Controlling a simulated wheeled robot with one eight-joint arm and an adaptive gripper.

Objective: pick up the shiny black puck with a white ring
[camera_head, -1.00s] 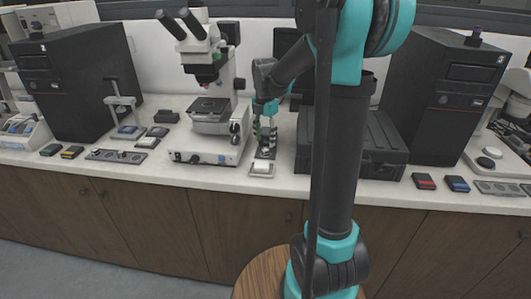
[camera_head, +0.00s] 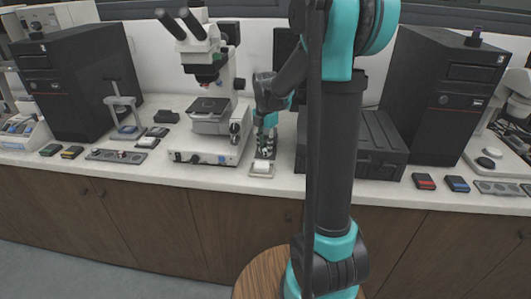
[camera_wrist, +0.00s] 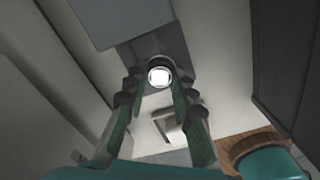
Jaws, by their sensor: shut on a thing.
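My gripper (camera_head: 265,151) is low over the white counter, between the microscope and a black case, and is small in the head view. In the wrist view my gripper (camera_wrist: 160,80) has its two fingers on either side of a small round puck (camera_wrist: 160,75) and is shut on it. The puck has a dark rim and a bright white face. It sits over a dark grey patch, and I cannot tell whether it touches it. In the head view the fingers largely hide the puck.
A microscope (camera_head: 211,116) stands left of my gripper. The black case (camera_head: 378,150) is close on the right. A small pale tray with a white block (camera_head: 261,169) lies just in front. Red (camera_head: 424,181) and blue (camera_head: 457,184) pieces lie farther right.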

